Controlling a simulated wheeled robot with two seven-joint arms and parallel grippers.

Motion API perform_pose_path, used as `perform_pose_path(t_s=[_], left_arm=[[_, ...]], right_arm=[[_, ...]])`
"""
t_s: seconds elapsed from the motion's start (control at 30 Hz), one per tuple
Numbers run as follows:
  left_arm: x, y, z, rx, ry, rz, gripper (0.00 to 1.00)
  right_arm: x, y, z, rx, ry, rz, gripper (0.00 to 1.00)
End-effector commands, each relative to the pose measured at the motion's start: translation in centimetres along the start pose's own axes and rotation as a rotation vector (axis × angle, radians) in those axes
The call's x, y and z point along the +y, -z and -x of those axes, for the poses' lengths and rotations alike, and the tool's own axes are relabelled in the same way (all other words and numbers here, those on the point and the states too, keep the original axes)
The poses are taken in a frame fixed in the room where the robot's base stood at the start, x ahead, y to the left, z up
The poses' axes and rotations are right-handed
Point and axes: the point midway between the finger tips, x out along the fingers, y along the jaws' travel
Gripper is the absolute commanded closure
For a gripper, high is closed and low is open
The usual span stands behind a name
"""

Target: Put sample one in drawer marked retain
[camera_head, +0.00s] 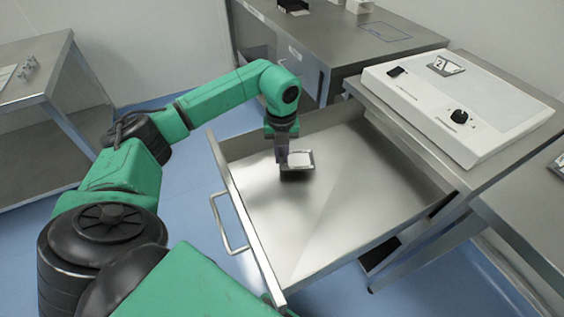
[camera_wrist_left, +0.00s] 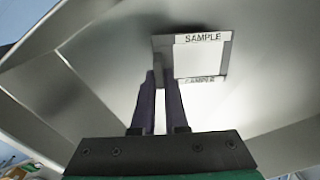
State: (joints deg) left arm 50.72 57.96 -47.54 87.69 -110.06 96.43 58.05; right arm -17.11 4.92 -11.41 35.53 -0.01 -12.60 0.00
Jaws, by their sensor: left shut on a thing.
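My left gripper (camera_head: 283,158) reaches down inside the open drawer (camera_head: 345,205). It is shut on the edge of a small square sample (camera_head: 301,159) with a pale middle and a grey frame. The sample also shows in the left wrist view (camera_wrist_left: 203,38), where its rim reads "SAMPLE"; its number is not legible. It is at or just above the drawer floor, with a dark shadow under it; I cannot tell whether it touches. The drawer is otherwise empty, and no marking on its front is readable. My right gripper is not in view.
A white device (camera_head: 460,105) with a black knob stands on the bench above the drawer; a square sample marked 2 (camera_head: 445,65) lies on it. The drawer's handle (camera_head: 228,225) faces left. Another steel bench (camera_head: 335,35) stands behind, and a table (camera_head: 40,75) at the left.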

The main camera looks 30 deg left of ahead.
Motion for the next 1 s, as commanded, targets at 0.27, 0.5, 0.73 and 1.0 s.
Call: perform_pose_path(t_s=[0.27, 0.5, 0.73, 1.0], left_arm=[[0.0, 0.0, -3.4, 0.001, 0.0, -0.001, 1.0], [0.0, 0.0, -3.7, 0.001, 0.0, 0.0, 0.85], [0.0, 0.0, -3.5, 0.001, -0.001, 0.0, 0.59], [0.0, -0.1, -2.3, -0.001, 0.0, 0.0, 0.59]], right_arm=[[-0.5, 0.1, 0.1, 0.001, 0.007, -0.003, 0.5], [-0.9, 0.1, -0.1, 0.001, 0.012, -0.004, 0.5], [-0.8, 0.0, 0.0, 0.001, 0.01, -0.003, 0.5], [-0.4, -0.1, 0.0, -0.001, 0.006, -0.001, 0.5]])
